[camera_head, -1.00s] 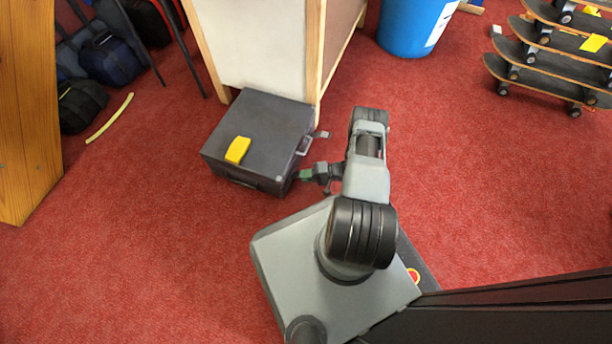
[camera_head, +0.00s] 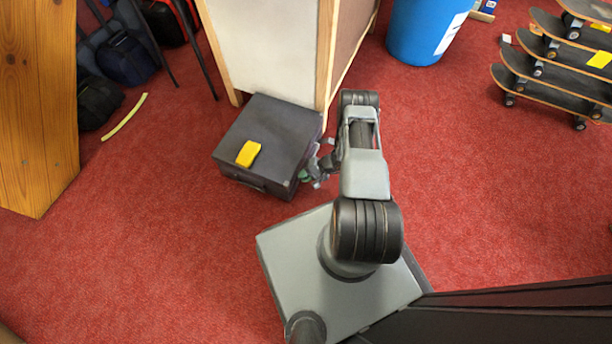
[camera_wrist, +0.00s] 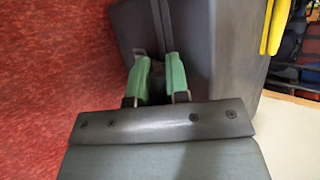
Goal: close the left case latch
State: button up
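A dark grey case (camera_head: 272,130) lies on the red carpet with a yellow block (camera_head: 248,153) on its lid. My gripper (camera_head: 314,168) is at the case's right-hand front face, which my arm partly hides in the head view. In the wrist view my gripper's green fingertips (camera_wrist: 158,62) are at the case front (camera_wrist: 215,45), around the seam between its two halves. A narrow gap shows between the fingers, with nothing clearly held. A small metal piece (camera_wrist: 139,52), likely the left latch, is beside the left fingertip. Its exact position and any contact are unclear.
A white cabinet with wooden edges (camera_head: 265,45) stands right behind the case. A blue bin (camera_head: 425,30) and stacked skateboards (camera_head: 550,65) are at upper right. Bags (camera_head: 125,60) and a wooden panel (camera_head: 38,110) are at left. Carpet in front of the case is free.

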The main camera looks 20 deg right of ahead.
jog(key=o, duration=0.4)
